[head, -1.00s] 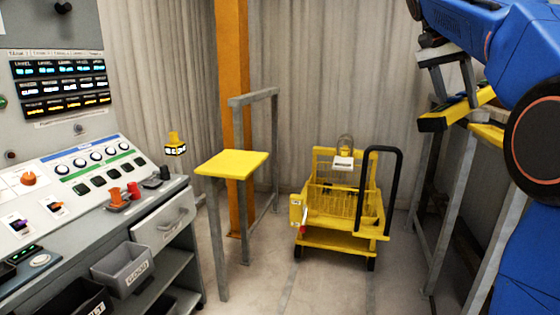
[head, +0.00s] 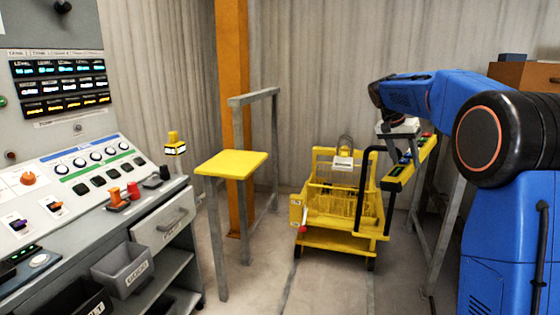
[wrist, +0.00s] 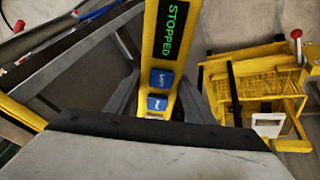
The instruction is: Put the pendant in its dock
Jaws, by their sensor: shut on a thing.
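The pendant (head: 410,168) is a long yellow bar with coloured buttons, held tilted in the air at the right of the head view. In the wrist view the pendant (wrist: 163,60) shows a green "STOPPED" display and two blue buttons. My gripper (head: 408,142) is shut on it from above; the gripper body (wrist: 150,150) hides the pendant's near part in the wrist view. No dock is clearly identifiable. A yellow-topped grey stand (head: 232,163) and a small yellow fixture (head: 175,145) by the console are empty of the pendant.
A yellow wheeled cart (head: 335,240) with a black handle stands on the floor behind and left of the pendant. A grey control console (head: 100,190) fills the left. A grey frame (head: 440,215) stands below my arm. Floor between stand and cart is open.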

